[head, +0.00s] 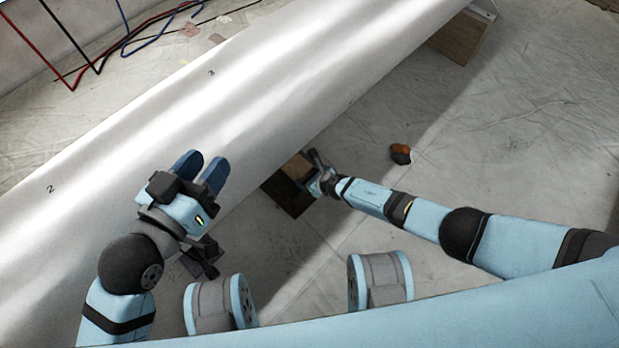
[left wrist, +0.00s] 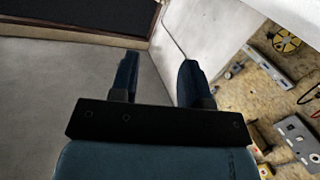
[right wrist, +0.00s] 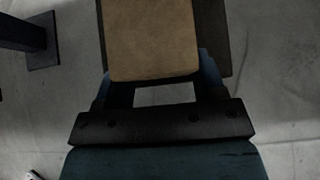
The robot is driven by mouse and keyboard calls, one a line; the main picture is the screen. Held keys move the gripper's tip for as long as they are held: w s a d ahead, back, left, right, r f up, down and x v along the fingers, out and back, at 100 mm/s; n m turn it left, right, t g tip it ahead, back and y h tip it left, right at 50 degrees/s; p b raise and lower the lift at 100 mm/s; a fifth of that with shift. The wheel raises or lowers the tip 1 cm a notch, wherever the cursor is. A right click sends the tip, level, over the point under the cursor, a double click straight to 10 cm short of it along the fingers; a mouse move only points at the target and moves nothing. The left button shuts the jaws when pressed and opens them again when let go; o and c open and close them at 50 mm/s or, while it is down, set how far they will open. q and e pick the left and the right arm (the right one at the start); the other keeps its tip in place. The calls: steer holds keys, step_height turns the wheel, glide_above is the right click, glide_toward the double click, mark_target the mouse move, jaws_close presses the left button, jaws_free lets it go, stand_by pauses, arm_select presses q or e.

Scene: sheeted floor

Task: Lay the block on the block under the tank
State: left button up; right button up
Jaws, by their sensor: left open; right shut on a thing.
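The tank (head: 250,85) is a long white cylinder lying diagonally across the head view. A dark brown block (head: 290,203) sits on the floor at its lower edge, partly hidden by the tank. My right gripper (head: 311,170) is shut on a tan block (head: 296,165), held over the dark block. In the right wrist view the tan block (right wrist: 150,40) is between the fingers, and the dark block (right wrist: 213,40) shows behind it, sticking out to the right. I cannot tell whether the two blocks touch. My left gripper (head: 203,168) is open and empty in front of the tank.
Another wooden block (head: 460,38) stands under the tank's far end. A small orange and black object (head: 400,153) lies on the sheeted floor right of my right gripper. Red, black and blue cables (head: 125,45) lie behind the tank. The floor at right is mostly clear.

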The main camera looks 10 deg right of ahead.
steer(key=o, duration=0.9)
arm_select(q)
steer(key=shift+s+f, duration=0.1)
arm_select(e)
steer(key=shift+o, duration=0.5)
arm_select(q)
steer(key=shift+f, duration=0.1)
steer(key=shift+s, duration=0.1)
arm_select(e)
steer(key=shift+s+d, duration=0.1)
arm_select(q)
step_height(320, 180, up, 10)
steer(key=n+t+p, duration=0.1)
steer(key=t+p, duration=0.3)
steer(key=p, duration=0.3)
step_height(320, 180, down, 6)
steer(key=a+g+y+p, duration=0.2)
steer(key=a+p, duration=0.1)
steer(key=shift+g, duration=0.4)
arm_select(e)
steer(key=v, duration=1.3)
steer(key=shift+s+r, duration=0.2)
steer(key=shift+r, duration=0.05)
arm_select(q)
steer(key=shift+d+f, duration=0.1)
arm_select(e)
steer(key=shift+s+d, duration=0.1)
steer(key=shift+d, duration=0.05)
